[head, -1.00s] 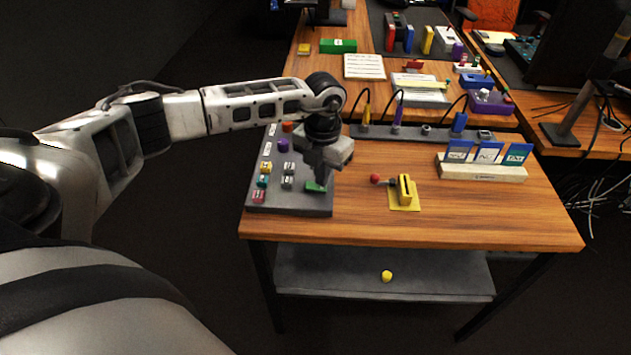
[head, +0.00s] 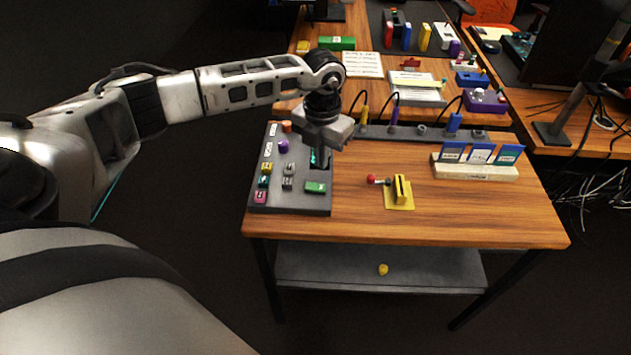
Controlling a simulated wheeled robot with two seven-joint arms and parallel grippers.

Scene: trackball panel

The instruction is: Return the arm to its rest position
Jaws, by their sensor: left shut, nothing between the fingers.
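My left arm (head: 250,85) reaches in from the left, across the dark floor, to above the wooden table. My left gripper (head: 318,165) points down over the far right part of the grey control panel (head: 290,203). It is shut and holds nothing. A green button block (head: 315,187) on the panel lies in clear view, just nearer than the fingertips. A small teal part shows close to the fingers; I cannot tell whether they touch it. My right gripper is not in view.
On the table (head: 480,220), a yellow lever fixture (head: 400,193) with a red knob stands right of the panel.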

